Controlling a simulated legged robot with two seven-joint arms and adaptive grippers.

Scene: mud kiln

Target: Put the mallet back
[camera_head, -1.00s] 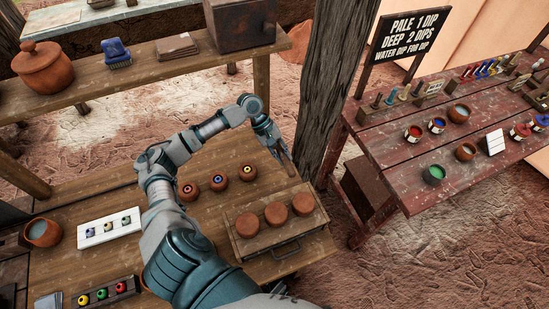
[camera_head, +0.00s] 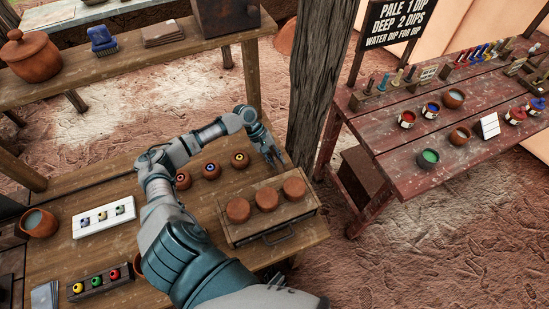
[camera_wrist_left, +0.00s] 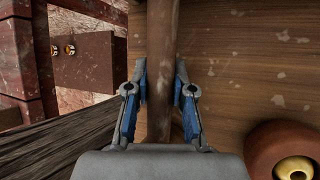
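My left gripper (camera_head: 273,158) is over the right end of the near wooden bench, beside the dark post. In the left wrist view its two blue-padded fingers (camera_wrist_left: 161,95) lie close on both sides of a brown wooden handle (camera_wrist_left: 163,35), which looks like the mallet's. The handle runs from the top of that view down behind the palm. The fingers look shut on it. The mallet's head cannot be made out in either view. My right gripper is not in view.
A wooden box with a handle (camera_head: 270,239) carries three brown discs just in front of the gripper. Small round pots (camera_head: 211,171) stand to its left. The dark post (camera_head: 312,95) rises close behind. A red table (camera_head: 400,170) with paint pots stands at the right.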

